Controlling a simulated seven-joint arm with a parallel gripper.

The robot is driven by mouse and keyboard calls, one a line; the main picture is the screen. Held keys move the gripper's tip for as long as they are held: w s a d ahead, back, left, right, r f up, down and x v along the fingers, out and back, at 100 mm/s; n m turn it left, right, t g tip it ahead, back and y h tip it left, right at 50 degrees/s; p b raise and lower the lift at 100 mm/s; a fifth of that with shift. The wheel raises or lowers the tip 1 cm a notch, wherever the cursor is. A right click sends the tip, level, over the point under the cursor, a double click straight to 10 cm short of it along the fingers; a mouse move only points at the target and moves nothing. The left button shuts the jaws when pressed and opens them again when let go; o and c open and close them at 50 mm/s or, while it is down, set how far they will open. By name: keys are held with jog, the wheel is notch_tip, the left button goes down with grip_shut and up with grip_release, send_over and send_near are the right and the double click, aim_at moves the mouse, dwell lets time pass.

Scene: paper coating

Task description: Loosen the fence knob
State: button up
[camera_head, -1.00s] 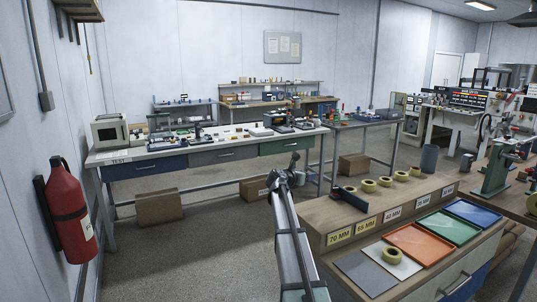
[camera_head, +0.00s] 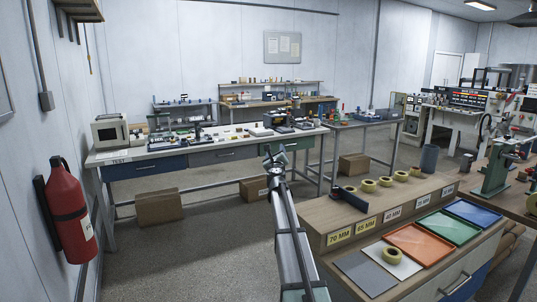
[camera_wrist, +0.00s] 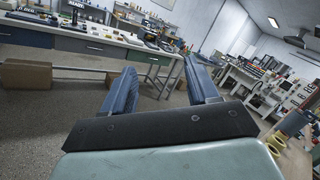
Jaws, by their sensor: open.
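I cannot make out a fence knob in either view. My gripper (camera_head: 273,156) is at the end of my raised arm, near the middle of the head view, in the air left of the wooden bench. In the wrist view my gripper (camera_wrist: 160,78) has its two blue fingers spread apart with nothing between them. A green machine (camera_head: 495,172) stands on a wooden table at the right, well apart from my gripper; its small parts are too small to tell.
The wooden bench (camera_head: 345,222) bears several tape rolls, size labels, and orange (camera_head: 414,242), green (camera_head: 447,226) and blue (camera_head: 474,212) trays. A long white workbench (camera_head: 225,141) stands behind, with cardboard boxes (camera_head: 158,206) under it. A fire extinguisher (camera_head: 68,212) hangs at left.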

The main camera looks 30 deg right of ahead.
jog(key=shift+w+a+n+t+y, duration=0.4)
jog(key=shift+a+n+y, duration=0.3)
jog(key=shift+n, duration=0.15)
jog(key=shift+w+a+n+t+y, duration=0.3)
jog(key=shift+w+a+n+y, duration=0.1)
jog(key=shift+a+n+y, duration=0.35)
jog(key=shift+d+n, duration=0.15)
jog(key=shift+n, duration=0.25)
